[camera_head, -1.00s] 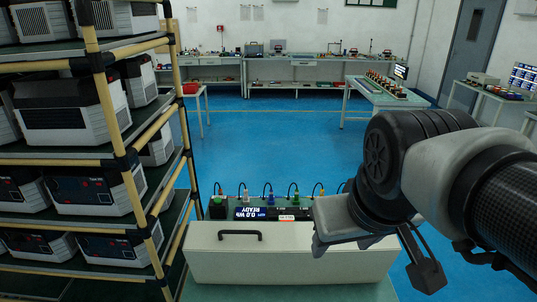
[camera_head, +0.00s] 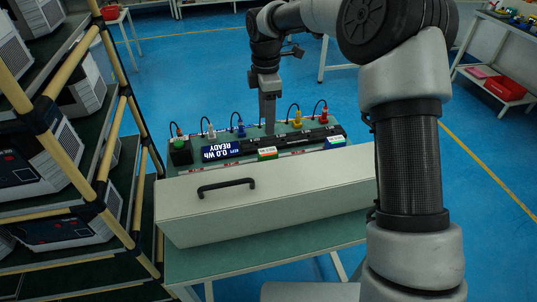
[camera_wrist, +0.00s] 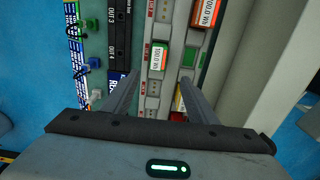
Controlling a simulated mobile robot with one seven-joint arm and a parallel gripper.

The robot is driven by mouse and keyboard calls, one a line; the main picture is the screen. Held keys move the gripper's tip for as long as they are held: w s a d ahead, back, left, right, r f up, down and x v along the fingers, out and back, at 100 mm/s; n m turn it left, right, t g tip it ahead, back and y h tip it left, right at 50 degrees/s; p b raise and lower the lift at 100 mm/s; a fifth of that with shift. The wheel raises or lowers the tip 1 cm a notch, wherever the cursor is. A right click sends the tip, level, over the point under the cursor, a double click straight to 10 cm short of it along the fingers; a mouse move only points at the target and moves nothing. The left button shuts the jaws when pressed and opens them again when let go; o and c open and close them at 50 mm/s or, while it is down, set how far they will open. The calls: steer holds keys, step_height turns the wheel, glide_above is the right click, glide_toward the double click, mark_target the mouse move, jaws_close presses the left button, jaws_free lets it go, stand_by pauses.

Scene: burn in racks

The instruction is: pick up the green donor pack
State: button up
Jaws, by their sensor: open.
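A pack with a green end and a white label reading 100.0 Wh (camera_wrist: 158,57) sits in a slotted strip in the wrist view, ahead of and between my fingertips. My gripper (camera_wrist: 160,78) is open, with nothing between its fingers. In the head view my gripper (camera_head: 268,122) points down over the dark bench unit (camera_head: 300,138), behind two small labelled packs. One pack shows orange and green (camera_head: 267,153); the other, farther right, shows green and blue (camera_head: 335,142). I cannot tell which of them is the green-ended one.
An orange-labelled pack (camera_wrist: 207,14) lies farther up in the wrist view. A red and yellow piece (camera_wrist: 178,100) is partly hidden by my right finger. A long pale cover with a handle (camera_head: 265,195) stands in front of the unit. A loaded rack (camera_head: 60,160) stands left.

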mark_target(268, 151)
step_height(268, 151, down, 11)
steer(key=shift+f+b, duration=0.15)
steer(key=shift+b, duration=0.2)
steer(key=shift+w+d+f, duration=0.1)
steer(key=shift+w+f, duration=0.05)
steer(key=shift+f, duration=1.4)
steer(key=shift+w+d+f, duration=0.1)
steer(key=shift+w+f, duration=0.05)
steer(key=shift+f, duration=1.4)
steer(key=shift+r, duration=0.1)
jaws_close()
